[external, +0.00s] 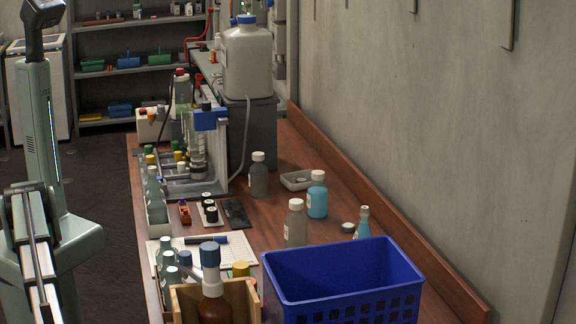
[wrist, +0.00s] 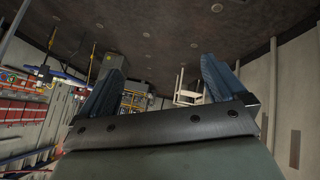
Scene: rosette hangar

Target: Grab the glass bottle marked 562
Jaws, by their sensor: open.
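My gripper (wrist: 160,75) is open and empty in the wrist view, its two dark blue fingers spread wide and facing the room and ceiling. It is not clearly seen in the external view. Several bottles stand on the wooden bench in the external view: a grey one (external: 259,180), a blue-liquid one with a white cap (external: 317,200), a beige one (external: 296,227), and a small blue one (external: 362,224). A brown bottle with a blue cap (external: 213,303) stands in a wooden crate. Pale glass bottles (external: 156,200) stand at the left. No number 562 is readable.
A blue plastic basket (external: 340,272) and the wooden crate (external: 246,294) occupy the front of the bench (external: 270,215). A large jug (external: 247,62) stands on a dark box behind. A small grey tray (external: 296,181) lies near the wall. Some bench surface between bottles is clear.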

